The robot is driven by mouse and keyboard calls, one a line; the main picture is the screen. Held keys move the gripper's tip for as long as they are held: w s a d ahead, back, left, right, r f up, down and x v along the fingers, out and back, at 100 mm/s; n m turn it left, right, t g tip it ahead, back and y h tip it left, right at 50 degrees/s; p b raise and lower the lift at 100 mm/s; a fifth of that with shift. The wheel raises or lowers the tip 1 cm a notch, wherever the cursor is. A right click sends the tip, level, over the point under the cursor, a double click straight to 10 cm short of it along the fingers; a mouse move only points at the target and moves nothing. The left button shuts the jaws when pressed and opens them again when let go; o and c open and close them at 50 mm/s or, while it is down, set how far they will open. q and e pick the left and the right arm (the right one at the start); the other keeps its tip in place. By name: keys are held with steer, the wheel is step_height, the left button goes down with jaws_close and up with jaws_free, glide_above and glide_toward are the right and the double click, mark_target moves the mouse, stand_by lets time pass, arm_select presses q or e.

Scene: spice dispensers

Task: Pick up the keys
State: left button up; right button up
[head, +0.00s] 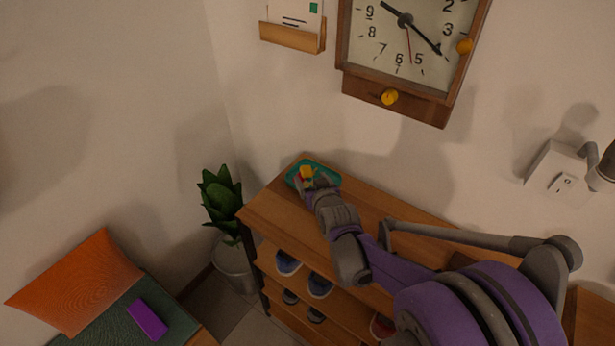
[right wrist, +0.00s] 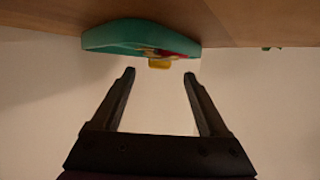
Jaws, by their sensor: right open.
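A teal tray (head: 331,178) lies on top of the wooden shoe rack, near its left end. A small yellow thing with some red, probably the keys (head: 306,172), is at the tray; its exact shape is too small to tell. In the right wrist view the teal tray (right wrist: 110,36) is at the top, with the yellow piece (right wrist: 159,65) and red by its edge. My right gripper (head: 306,184) is at the tray. In the wrist view its fingers (right wrist: 159,74) are open and apart, with the yellow piece centred just beyond the tips. My left gripper is out of view.
The wooden shoe rack (head: 375,208) holds several shoes on its lower shelves. A potted plant (head: 220,195) stands left of it. A wall clock (head: 410,50) and a letter holder (head: 292,37) hang above. A bench with an orange cushion (head: 75,283) is lower left.

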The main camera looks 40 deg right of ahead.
mark_target(307, 171)
steer(key=x, duration=0.4)
steer(key=shift+w+d+r, duration=0.15)
steer(key=shift+w, duration=0.05)
jaws_close()
